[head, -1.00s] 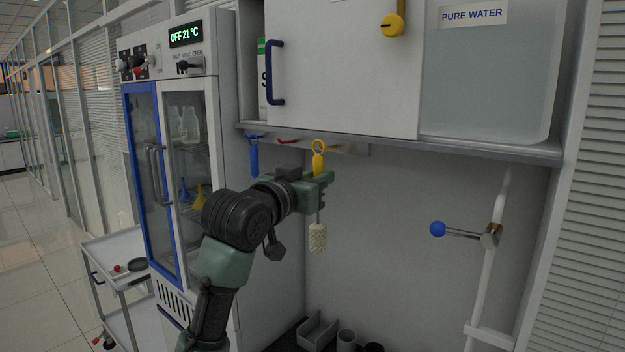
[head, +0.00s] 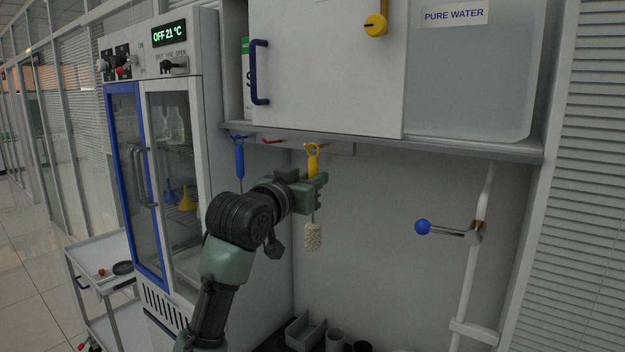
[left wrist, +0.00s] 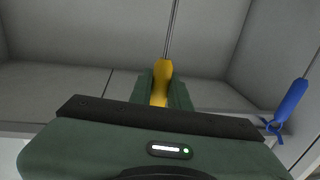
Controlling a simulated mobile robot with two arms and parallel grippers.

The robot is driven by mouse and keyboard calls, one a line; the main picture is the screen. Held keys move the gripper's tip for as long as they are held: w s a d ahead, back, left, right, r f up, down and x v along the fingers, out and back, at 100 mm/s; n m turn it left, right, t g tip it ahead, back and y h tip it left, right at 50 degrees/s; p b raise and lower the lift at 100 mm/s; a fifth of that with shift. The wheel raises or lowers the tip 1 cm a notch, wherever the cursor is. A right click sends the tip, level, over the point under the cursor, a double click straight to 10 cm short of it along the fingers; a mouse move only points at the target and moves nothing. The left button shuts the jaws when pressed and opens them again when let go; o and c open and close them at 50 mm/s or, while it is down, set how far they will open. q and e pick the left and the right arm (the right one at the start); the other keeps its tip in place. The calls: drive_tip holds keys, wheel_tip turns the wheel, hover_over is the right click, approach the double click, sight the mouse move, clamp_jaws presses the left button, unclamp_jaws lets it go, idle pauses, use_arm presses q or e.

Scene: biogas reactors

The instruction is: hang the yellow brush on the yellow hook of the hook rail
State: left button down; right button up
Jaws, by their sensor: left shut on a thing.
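The yellow brush (head: 312,162) is upright, its ring at the top and its pale bristle head (head: 313,237) hanging down. My left gripper (head: 312,187) is shut on its yellow handle; the handle also shows between the fingers in the left wrist view (left wrist: 161,80). The hook rail (head: 341,149) runs under the cabinet's bottom edge, with a red hook (head: 272,141) left of the brush. The brush's ring is in front of the rail in the head view. I cannot make out the yellow hook or tell whether the ring touches it. My right gripper is not in view.
A blue brush (head: 239,160) hangs from the rail at the left, also in the left wrist view (left wrist: 290,103). The cabinet (head: 330,70) overhangs. A blue-knobbed lever (head: 424,227) sticks out at right. A grey tray (head: 305,332) and cups stand below.

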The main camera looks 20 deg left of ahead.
use_arm(q)
drive_tip(key=c, duration=1.3)
unclamp_jaws()
drive_tip(key=shift+o, duration=0.2)
